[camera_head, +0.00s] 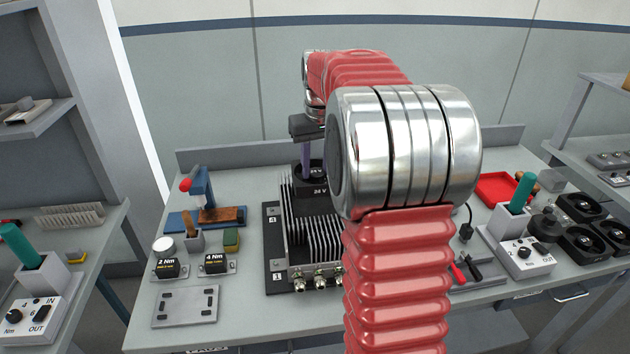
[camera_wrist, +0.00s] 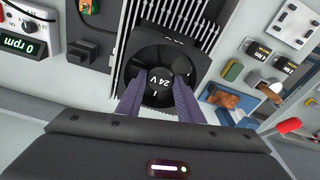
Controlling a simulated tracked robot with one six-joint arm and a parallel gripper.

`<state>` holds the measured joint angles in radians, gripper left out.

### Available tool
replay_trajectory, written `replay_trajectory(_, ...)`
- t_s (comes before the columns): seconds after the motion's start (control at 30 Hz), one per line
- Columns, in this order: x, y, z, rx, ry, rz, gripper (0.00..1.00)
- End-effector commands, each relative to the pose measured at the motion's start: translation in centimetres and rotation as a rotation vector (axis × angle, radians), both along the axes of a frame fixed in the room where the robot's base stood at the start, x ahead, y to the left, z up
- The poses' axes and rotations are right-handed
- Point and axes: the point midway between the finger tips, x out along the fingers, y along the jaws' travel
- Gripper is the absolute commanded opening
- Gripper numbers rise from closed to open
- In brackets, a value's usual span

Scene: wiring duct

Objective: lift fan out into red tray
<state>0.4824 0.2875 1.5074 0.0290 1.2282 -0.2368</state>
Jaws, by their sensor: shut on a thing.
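The fan (camera_wrist: 160,75) is a black square frame with a round rotor and a "24 V" label on its hub, in the wrist view. It sits at the end of the grey finned heat sink (camera_wrist: 185,14). My gripper (camera_wrist: 158,78) has its two purple fingers over the fan and is shut on it. In the head view the fan (camera_head: 320,192) shows below my gripper (camera_head: 306,172), at the back of the heat sink. I cannot tell whether it touches its seat. The red tray (camera_head: 497,188) lies at the right back of the bench, and its inside looks empty where visible.
My red arm hides the bench's middle right. Torque drivers in holders stand at right (camera_head: 520,195) and left (camera_head: 22,246). Several black fans (camera_head: 580,240) lie far right.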

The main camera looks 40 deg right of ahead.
Motion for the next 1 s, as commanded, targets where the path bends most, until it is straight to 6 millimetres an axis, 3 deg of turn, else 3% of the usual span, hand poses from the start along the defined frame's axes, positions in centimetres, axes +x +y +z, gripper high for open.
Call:
replay_trajectory(0.17,0.0,0.0,1.2,0.000,-0.001,0.000,0.16)
replay_trajectory(1.0,0.0,0.0,1.8,0.000,0.000,0.000,0.16)
